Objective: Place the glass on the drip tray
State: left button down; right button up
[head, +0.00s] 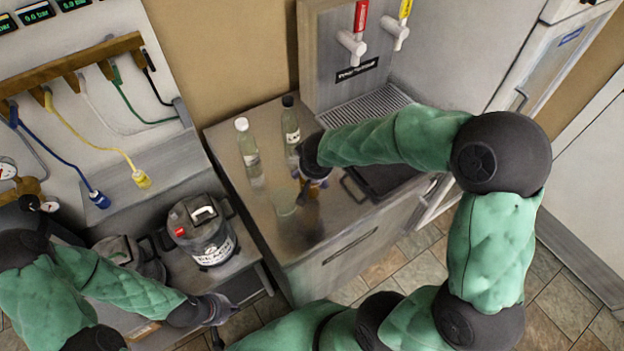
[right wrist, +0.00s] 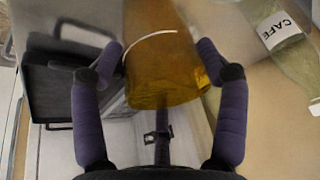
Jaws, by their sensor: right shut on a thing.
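The glass, amber-coloured (right wrist: 165,70), is between the two fingers of my right gripper (right wrist: 162,62) in the right wrist view. In the head view my right gripper (head: 312,184) is low over the steel counter, and its wrist hides most of the glass. I cannot tell whether the glass touches the counter. The drip tray (head: 362,107), a grey slotted grille, is at the back of the counter below the taps, up and right of my right gripper. My left gripper (head: 217,310) is at the lower left beside the bench, and its fingers are unclear.
Two clear bottles (head: 247,142) (head: 291,124) stand on the counter behind my right gripper. A dark tray with handles (head: 385,180) lies to its right. Red and yellow tap handles (head: 361,16) rise above the drip tray.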

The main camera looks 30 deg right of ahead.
jog(key=shift+w+d+f, duration=0.1)
jog(key=shift+w+f, duration=0.1)
jog(key=shift+f, duration=0.15)
jog(key=shift+w+f+b, duration=0.2)
jog(key=shift+f+b, duration=0.3)
jog(key=shift+f, duration=1.15)
jog(key=shift+f+b, duration=0.2)
jog(key=shift+b, duration=0.1)
jog(key=o, duration=1.7)
jog(key=shift+r, duration=0.1)
